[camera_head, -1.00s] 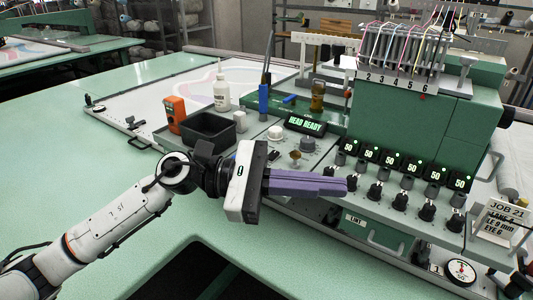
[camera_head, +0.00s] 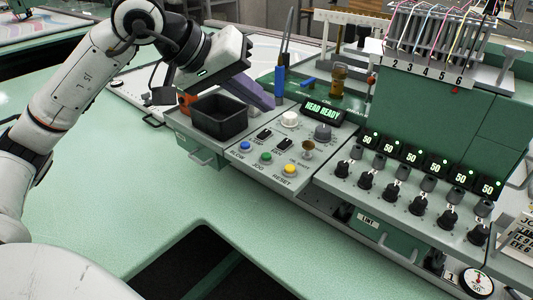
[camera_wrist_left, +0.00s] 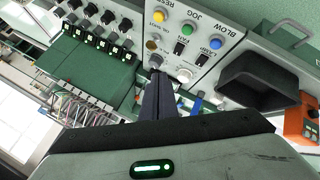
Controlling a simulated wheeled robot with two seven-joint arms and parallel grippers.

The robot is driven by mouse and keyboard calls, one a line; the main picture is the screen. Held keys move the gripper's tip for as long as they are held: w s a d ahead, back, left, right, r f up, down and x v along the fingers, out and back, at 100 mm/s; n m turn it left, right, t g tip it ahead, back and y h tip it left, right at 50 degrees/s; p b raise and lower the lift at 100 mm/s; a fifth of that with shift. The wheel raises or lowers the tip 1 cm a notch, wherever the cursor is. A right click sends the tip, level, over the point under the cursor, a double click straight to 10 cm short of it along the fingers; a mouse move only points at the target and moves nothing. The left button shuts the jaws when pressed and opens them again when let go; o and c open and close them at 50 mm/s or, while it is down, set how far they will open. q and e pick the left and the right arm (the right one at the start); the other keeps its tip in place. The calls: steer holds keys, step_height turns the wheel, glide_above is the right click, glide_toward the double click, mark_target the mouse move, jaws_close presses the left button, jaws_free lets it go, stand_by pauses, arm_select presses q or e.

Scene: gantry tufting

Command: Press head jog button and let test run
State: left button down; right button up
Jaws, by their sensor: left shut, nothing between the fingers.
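The control panel carries a green button (camera_head: 266,158), labelled JOG in the left wrist view (camera_wrist_left: 187,30). A blue BLOW button (camera_head: 245,147) and a yellow RESET button (camera_head: 289,170) flank it. The display (camera_head: 322,111) reads HEAD READY in green. My left gripper (camera_head: 268,103) is shut and empty, its purple fingers above the back of the panel, behind the black bin and apart from the green button. In the left wrist view its dark fingers (camera_wrist_left: 158,78) point toward the panel, beside the white knob. My right gripper is out of view.
A black bin (camera_head: 220,126) stands at the panel's left end. A white knob (camera_head: 290,119), two small switches and a grey dial (camera_head: 323,131) crowd the panel. Several black dials with displays reading 50 sit to the right. The green table (camera_head: 130,200) in front is clear.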

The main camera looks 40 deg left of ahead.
arm_select(q)
steer(key=f, duration=0.1)
steer(key=b, duration=0.6)
glide_above(266, 157)
steer(key=f, duration=0.5)
steer(key=a+f, duration=0.1)
steer(key=f, duration=0.1)
steer(key=shift+s+f, duration=0.15)
steer(key=shift+s, duration=0.15)
steer(key=shift+f, duration=0.2)
steer(key=shift+b, duration=0.3)
stand_by(0.5)
steer(key=shift+f+b, duration=0.35)
steer(key=shift+b, duration=0.05)
